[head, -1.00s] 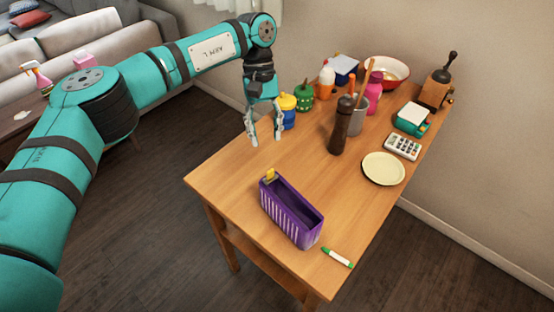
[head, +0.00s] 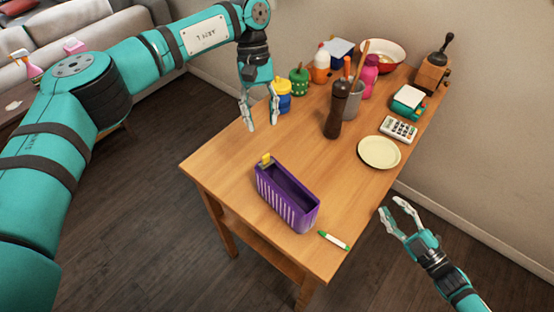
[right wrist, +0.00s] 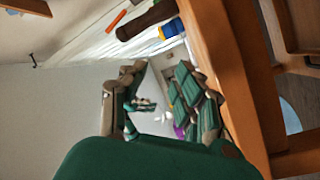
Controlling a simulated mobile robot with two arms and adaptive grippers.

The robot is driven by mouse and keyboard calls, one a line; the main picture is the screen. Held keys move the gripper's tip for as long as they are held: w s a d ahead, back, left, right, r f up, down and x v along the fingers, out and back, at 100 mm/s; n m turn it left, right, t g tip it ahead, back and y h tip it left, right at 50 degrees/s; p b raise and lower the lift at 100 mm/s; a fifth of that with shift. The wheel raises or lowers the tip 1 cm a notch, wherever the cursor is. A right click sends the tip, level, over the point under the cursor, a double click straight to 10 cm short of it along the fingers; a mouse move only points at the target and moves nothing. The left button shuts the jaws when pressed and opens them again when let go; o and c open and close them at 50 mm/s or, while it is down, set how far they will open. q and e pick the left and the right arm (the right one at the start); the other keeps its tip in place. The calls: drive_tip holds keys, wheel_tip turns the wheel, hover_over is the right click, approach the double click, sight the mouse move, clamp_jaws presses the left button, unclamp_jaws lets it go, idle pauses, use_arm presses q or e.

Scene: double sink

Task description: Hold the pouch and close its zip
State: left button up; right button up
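The purple striped pouch (head: 287,208) stands on the wooden table near its front edge, its long top open. A small yellow tab, likely the zip pull (head: 266,160), is at its far left end. My left gripper (head: 260,121) is open and empty, pointing down above the table beyond the pouch's yellow-tab end, apart from it. My right gripper (head: 392,206) is open and empty off the table's right edge, to the right of the pouch and not touching it. In the right wrist view, a small purple patch shows partly behind the fingers; I cannot tell whether it is the pouch.
A green-and-white marker (head: 334,240) lies right of the pouch. A cream plate (head: 379,152), a calculator (head: 398,130) and a dark brown pepper mill (head: 336,112) stand further back. Several bottles and a bowl (head: 380,54) are behind them. The table left of the pouch is clear.

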drive_tip(key=s+a+r+n+g+y, duration=0.1)
drive_tip(key=s+a+r+n+g, duration=0.35)
drive_tip(key=a+n+g, duration=0.55)
drive_tip(key=s+a+r+n+g, duration=0.3)
drive_tip(key=a+r+n+g, duration=0.35)
drive_tip(key=a+n, duration=0.55)
drive_tip(key=s+a+r+n+g+y, duration=0.1)
drive_tip(key=s+a+r+n+g, duration=0.35)
drive_tip(key=a+n+g, duration=0.65)
drive_tip(key=r+m+t+h, duration=0.1)
drive_tip(key=m+t+h, duration=0.3)
drive_tip(key=t+h, duration=0.75)
hover_over(277, 211)
drive_tip(key=shift+w+f+h, duration=0.15)
drive_tip(key=shift+h, duration=0.1)
wheel_tip(277, 211, down, 16)
drive_tip(key=shift+f, duration=0.15)
drive_tip(key=shift+c, duration=0.3)
